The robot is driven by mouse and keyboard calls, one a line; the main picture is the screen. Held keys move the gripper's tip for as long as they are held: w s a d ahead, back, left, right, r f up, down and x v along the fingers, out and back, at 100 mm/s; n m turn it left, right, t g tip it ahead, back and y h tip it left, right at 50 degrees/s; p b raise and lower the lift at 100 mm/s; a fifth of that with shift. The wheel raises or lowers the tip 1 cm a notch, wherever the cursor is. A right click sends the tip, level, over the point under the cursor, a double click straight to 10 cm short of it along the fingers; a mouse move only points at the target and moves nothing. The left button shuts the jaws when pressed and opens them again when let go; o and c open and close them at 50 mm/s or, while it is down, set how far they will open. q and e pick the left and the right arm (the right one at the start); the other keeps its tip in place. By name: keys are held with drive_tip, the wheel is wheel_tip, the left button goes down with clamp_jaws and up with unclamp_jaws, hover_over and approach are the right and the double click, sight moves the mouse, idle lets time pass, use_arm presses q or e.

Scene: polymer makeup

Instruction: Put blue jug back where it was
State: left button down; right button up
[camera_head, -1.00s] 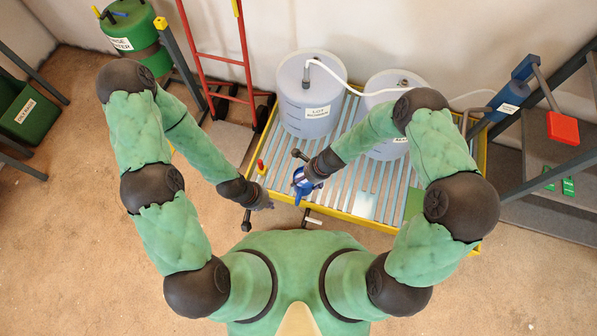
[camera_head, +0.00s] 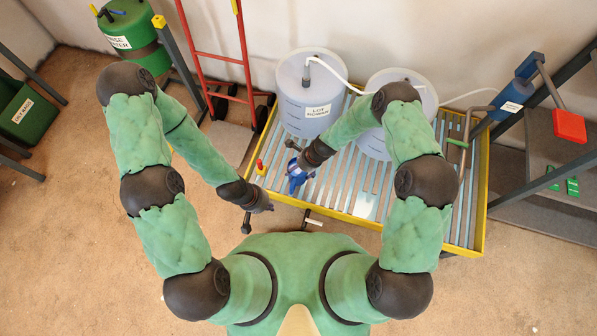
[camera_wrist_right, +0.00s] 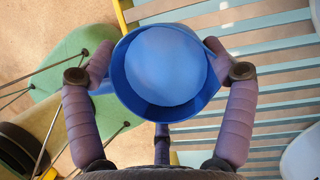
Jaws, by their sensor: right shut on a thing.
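The blue jug (camera_head: 296,180) is over the left front part of the slatted tray with a yellow rim (camera_head: 345,215). My right gripper (camera_head: 303,167) is shut on it. In the right wrist view the jug (camera_wrist_right: 165,70) shows its round open mouth, with one purple finger of the right gripper (camera_wrist_right: 160,45) on each side. I cannot tell whether the jug touches the slats. My left gripper (camera_head: 268,205) hangs empty just outside the tray's front left corner; its fingers are too small to read.
Two large white drums, a left one (camera_head: 309,95) and a right one (camera_head: 390,85), stand at the tray's back. A small red-topped item (camera_head: 260,167) is at the tray's left edge. A red hand truck (camera_head: 222,58) stands at left, dark steps (camera_head: 560,150) at right.

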sight(299, 172)
drive_tip(key=shift+w+a+f, duration=0.1)
drive_tip(key=shift+w+f, duration=0.05)
drive_tip(key=shift+f, duration=0.05)
wheel_tip(299, 172, down, 3)
drive_tip(key=shift+f+b, duration=0.1)
drive_tip(key=shift+b, duration=0.75)
drive_tip(key=o, duration=1.5)
drive_tip(key=shift+c, duration=0.2)
